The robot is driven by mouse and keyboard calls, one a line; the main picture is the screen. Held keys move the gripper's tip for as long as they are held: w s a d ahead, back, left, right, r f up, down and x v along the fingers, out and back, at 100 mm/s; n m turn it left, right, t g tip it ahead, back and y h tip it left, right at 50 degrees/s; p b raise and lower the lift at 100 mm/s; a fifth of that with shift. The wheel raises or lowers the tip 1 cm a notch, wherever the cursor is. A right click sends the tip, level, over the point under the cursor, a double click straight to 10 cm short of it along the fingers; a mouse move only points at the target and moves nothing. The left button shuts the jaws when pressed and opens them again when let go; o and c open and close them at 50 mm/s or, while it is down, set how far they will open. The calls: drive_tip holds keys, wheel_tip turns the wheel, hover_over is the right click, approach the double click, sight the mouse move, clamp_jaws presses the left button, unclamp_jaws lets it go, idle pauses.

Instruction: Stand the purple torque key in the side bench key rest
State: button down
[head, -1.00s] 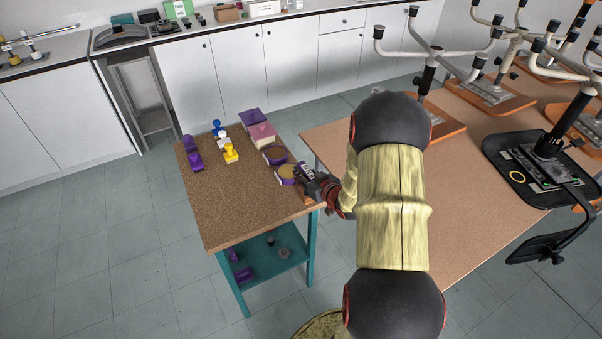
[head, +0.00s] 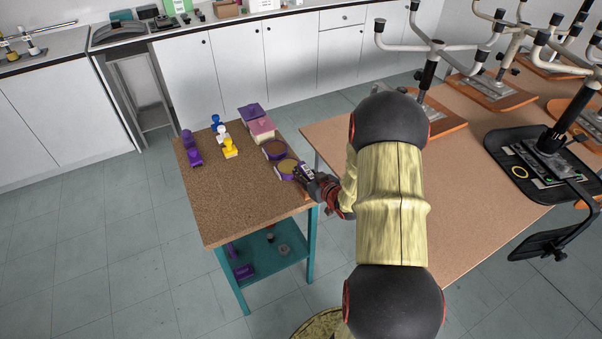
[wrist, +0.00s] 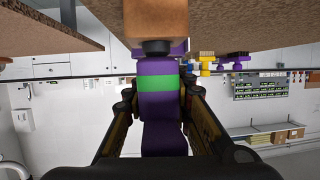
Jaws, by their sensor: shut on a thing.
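My gripper (wrist: 150,125) is shut on the purple torque key (wrist: 157,105), which has a green band and shows between the fingers in the wrist view. The key's dark end meets a brown block (wrist: 156,20), which looks like the key rest; I cannot tell how far the end goes in. In the head view my gripper (head: 310,180) is at the right edge of the cork-topped side bench (head: 230,205). There the arm and gripper hide most of the key and the block.
Two round purple-rimmed pots (head: 287,168) stand close to my gripper. Behind them are purple and pink boxes (head: 262,127). Several stamp-like pieces (head: 229,148) stand at the back left. The bench's front is clear.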

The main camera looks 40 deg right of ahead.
drive_tip(key=shift+f, duration=0.3)
drive_tip(key=c, duration=1.5)
unclamp_jaws()
drive_tip(key=shift+o, duration=0.4)
drive_tip(key=v, duration=1.2)
